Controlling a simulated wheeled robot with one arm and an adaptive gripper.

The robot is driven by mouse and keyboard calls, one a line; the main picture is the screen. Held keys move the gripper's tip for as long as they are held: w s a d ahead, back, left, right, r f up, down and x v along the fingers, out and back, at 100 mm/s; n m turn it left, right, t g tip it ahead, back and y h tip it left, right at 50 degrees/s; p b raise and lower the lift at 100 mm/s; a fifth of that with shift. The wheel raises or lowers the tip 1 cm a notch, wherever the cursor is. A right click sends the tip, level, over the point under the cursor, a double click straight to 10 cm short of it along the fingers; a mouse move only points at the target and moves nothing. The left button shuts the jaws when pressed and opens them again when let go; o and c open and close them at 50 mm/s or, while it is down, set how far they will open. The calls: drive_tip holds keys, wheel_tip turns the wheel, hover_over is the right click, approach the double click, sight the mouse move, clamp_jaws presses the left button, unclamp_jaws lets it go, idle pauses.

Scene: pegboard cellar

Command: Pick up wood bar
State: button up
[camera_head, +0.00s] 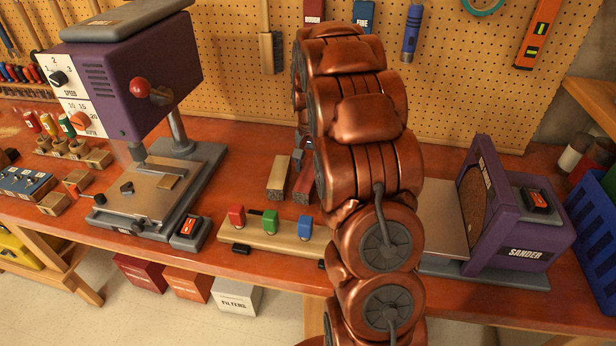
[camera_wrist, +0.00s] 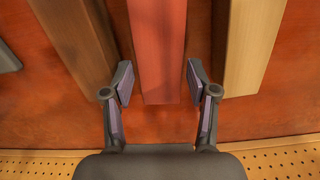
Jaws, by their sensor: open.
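A pale tan bar that looks like wood (camera_head: 279,176) lies on the orange-brown bench. It also shows at the right of the wrist view (camera_wrist: 257,45), outside my gripper's right finger. A reddish bar (camera_head: 303,186) lies beside it, partly hidden by my arm in the head view. In the wrist view the reddish bar (camera_wrist: 158,45) is in the middle. My gripper (camera_wrist: 160,80) is open, one finger on each side of the reddish bar's near end, with gaps on both sides. Whether the fingertips are down at bar height is unclear. In the head view, my arm mostly hides the gripper.
A wooden block with coloured switches (camera_head: 270,240) stands in front of the bars. A purple drill press (camera_head: 135,90) stands left, a purple sander (camera_head: 525,225) right, a pegboard (camera_head: 235,60) behind.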

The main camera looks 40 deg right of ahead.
wheel_tip(320, 180, down, 2)
drive_tip(key=shift+c, duration=0.2)
drive_tip(key=c, duration=1)
